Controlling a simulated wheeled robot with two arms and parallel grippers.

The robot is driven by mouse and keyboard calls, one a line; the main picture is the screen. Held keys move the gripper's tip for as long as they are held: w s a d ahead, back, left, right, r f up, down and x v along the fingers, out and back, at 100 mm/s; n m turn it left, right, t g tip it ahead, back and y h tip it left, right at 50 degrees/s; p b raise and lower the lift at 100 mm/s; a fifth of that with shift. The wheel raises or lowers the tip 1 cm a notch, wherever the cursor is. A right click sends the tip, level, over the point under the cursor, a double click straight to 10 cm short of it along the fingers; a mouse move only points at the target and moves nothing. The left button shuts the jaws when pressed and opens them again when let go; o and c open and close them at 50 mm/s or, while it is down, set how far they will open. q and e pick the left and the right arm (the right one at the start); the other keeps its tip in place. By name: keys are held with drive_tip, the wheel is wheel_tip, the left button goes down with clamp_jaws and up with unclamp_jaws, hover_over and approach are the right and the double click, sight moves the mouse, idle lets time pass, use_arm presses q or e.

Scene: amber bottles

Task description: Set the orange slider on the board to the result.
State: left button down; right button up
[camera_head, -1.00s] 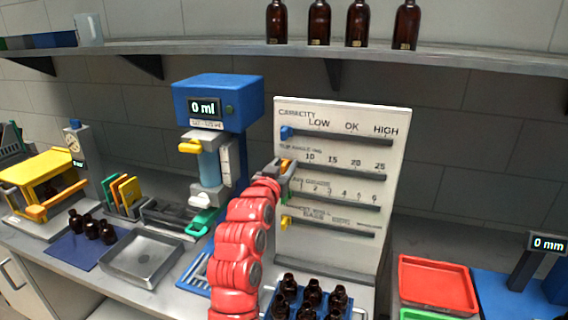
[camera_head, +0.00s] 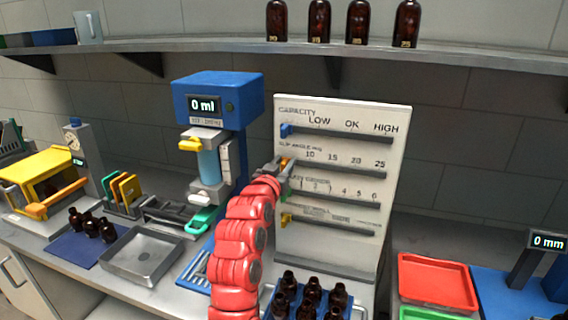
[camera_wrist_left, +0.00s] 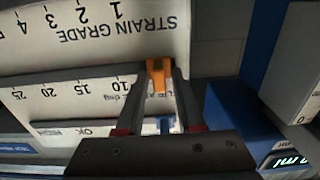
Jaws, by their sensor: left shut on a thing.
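The white board (camera_head: 345,118) stands upright on the bench with several horizontal slots. The orange slider (camera_head: 286,163) sits at the left end of the second slot, the one marked 10, 15, 20 and 25, left of the 10. My left gripper (camera_head: 283,168) reaches it from the front and partly hides it. In the left wrist view the orange slider (camera_wrist_left: 157,76) is between the two fingertips, and the left gripper (camera_wrist_left: 158,84) is shut on it. My right gripper is not in view.
A blue slider (camera_head: 286,131) is in the slot above and a yellow slider (camera_head: 286,218) in the lowest slot. A blue machine reading 0 ml (camera_head: 215,100) stands left of the board. Amber bottles (camera_head: 312,293) stand in front of the board. A red tray (camera_head: 437,283) lies to the right.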

sight(310, 159)
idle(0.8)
use_arm(q)
drive_tip(key=shift+s+d, duration=0.1)
drive_tip(key=shift+d, duration=0.2)
drive_tip(key=d+b, duration=0.1)
drive_tip(key=s+d, duration=0.1)
drive_tip(key=d, duration=0.1)
drive_tip(key=d+b, duration=0.1)
drive_tip(key=d, duration=0.1)
drive_tip(key=shift+s+d+r+b, duration=0.15)
drive_tip(key=shift+s+b, duration=0.2)
drive_tip(key=c, duration=0.9)
unclamp_jaws()
drive_tip(key=shift+o, duration=0.3)
